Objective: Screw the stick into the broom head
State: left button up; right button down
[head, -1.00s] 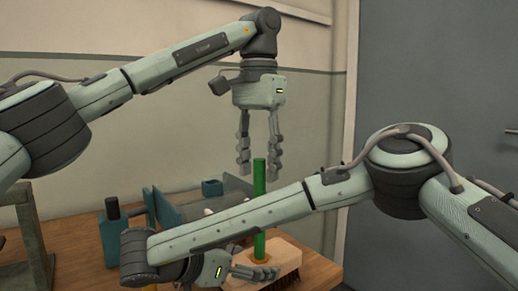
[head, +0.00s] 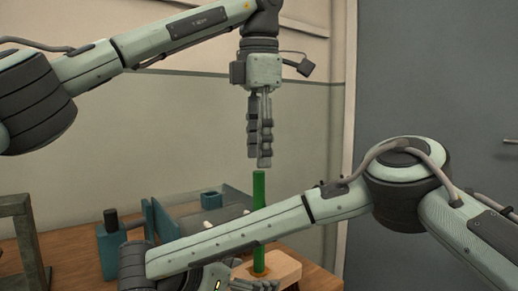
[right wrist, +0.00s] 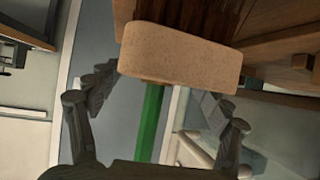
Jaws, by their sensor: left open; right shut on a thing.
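The green stick (head: 259,215) stands upright in the broom head, its lower end meeting the pale wooden block. How deep it sits cannot be seen. The broom head (head: 286,268) is low in the head view, bristles down. In the right wrist view the broom head (right wrist: 180,55) spans the top, with the stick (right wrist: 150,122) running down from it. My left gripper (head: 261,160) points down, open and empty, its tips just above the stick's top. My right gripper (head: 255,284) is shut on the broom head; its fingers are partly cut off by the lower edge of the head view.
A teal machine or fixture (head: 195,212) stands on the wooden table (head: 66,245) behind my right forearm. A teal block with a dark knob (head: 110,245) is left of it. A grey-green frame (head: 22,235) stands at the far left.

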aim_at(259, 195)
pick_arm(q)
jog(key=r+n, duration=0.1)
jog(key=n, duration=0.9)
jog(key=r+n, duration=0.1)
jog(key=n, duration=0.4)
jog(key=shift+s+r+t, duration=0.25)
jog(key=shift+r+t, duration=0.05)
jog(key=shift+f, duration=0.1)
jog(key=f, duration=0.4)
jog(key=w+f, duration=0.1)
jog(key=f, duration=0.6)
jog(key=shift+w+f, duration=0.35)
jog(key=shift+w, duration=0.05)
